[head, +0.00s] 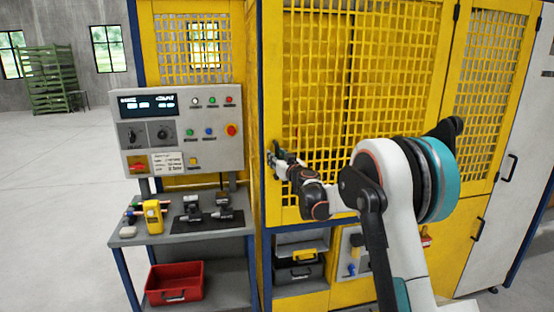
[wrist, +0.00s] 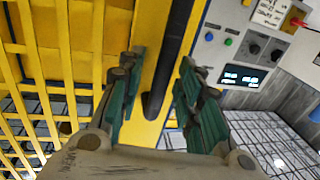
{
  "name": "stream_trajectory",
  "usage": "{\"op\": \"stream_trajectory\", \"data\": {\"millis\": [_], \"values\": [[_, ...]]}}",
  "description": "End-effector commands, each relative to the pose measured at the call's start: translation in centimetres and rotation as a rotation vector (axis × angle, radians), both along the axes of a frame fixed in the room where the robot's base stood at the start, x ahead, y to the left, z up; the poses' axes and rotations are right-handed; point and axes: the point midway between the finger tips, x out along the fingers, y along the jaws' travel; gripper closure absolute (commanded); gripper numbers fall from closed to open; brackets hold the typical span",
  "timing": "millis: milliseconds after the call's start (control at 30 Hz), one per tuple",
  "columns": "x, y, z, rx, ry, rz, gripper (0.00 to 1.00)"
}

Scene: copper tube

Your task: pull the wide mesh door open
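The wide mesh door (head: 400,50) is a yellow frame with yellow grid mesh on the front of the machine. It appears shut. Its mesh also fills the left of the wrist view (wrist: 35,75). A black bar handle (wrist: 174,55) runs along a yellow post in the wrist view. In the wrist view my gripper (wrist: 162,58) is open. Its green-padded fingers are on either side of the bar, with gaps showing on both sides.
A control panel (head: 180,128) stands close left of the door, above a grey bench (head: 130,235) holding a yellow device (head: 153,216) and dark tools. A red bin (head: 175,282) is below. A narrower mesh door (head: 490,90) is at right. Open floor lies far left.

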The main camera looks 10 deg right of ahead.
Motion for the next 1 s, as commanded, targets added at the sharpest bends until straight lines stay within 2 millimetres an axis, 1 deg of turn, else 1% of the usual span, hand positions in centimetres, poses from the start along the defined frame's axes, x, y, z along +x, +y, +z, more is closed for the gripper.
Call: {"op": "stream_trajectory", "data": {"millis": [167,200,267,300,333,567,667,733,867,967,1000], "values": [[0.0,0.0,0.0,0.0,0.0,0.0,0.67],[0.0,0.0,0.0,0.0,0.0,0.0,0.7],[0.0,0.0,0.0,0.0,0.0,0.0,0.83],[0.0,0.0,0.0,0.0,0.0,0.0,0.92],[0.0,0.0,0.0,0.0,0.0,0.0,0.99],[-0.1,0.0,0.0,0.0,0.0,0.0,1.0],[-0.4,-0.1,0.0,0.0,0.0,0.004,1.0],[-1.0,-0.1,0.0,0.0,0.0,0.011,1.0],[-3.0,-0.3,0.0,0.0,0.0,0.037,1.0],[-5.4,-0.7,0.0,0.0,0.0,0.068,1.0],[-6.6,-0.9,-0.1,0.0,0.0,0.083,1.0]]}}
